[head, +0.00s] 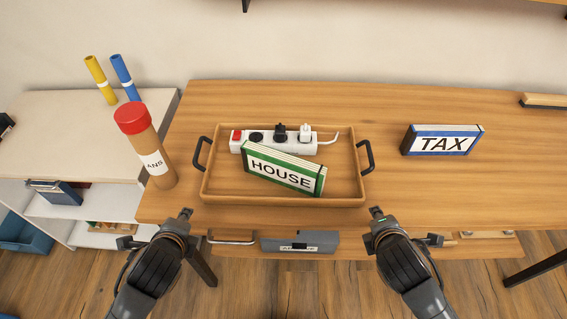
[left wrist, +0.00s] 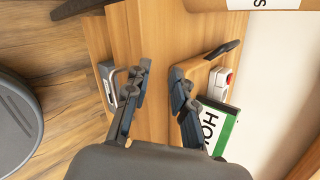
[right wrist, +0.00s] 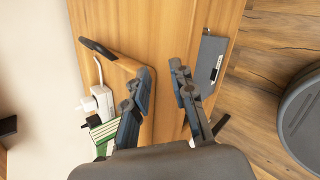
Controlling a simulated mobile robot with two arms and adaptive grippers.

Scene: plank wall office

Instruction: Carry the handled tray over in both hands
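The wooden handled tray (head: 222,190) sits on the desk, with a dark handle at its left end (head: 203,152) and another at its right end (head: 366,157). In it lie a white power strip (head: 290,143) and a green-edged HOUSE box (head: 284,169). My left gripper (head: 158,227) is open and empty, in front of the tray's left end and below its handle in the picture. My right gripper (head: 405,227) is open and empty, in front of the tray's right end. Both wrist views show spread fingers, left (left wrist: 160,98) and right (right wrist: 163,88), with nothing between them.
A brown tube with a red cap (head: 149,145) stands left of the tray. A blue TAX box (head: 442,140) stands to its right. A grey labelled box (head: 300,243) shows below the desk's front edge. Bare desk (head: 390,185) lies right of the tray.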

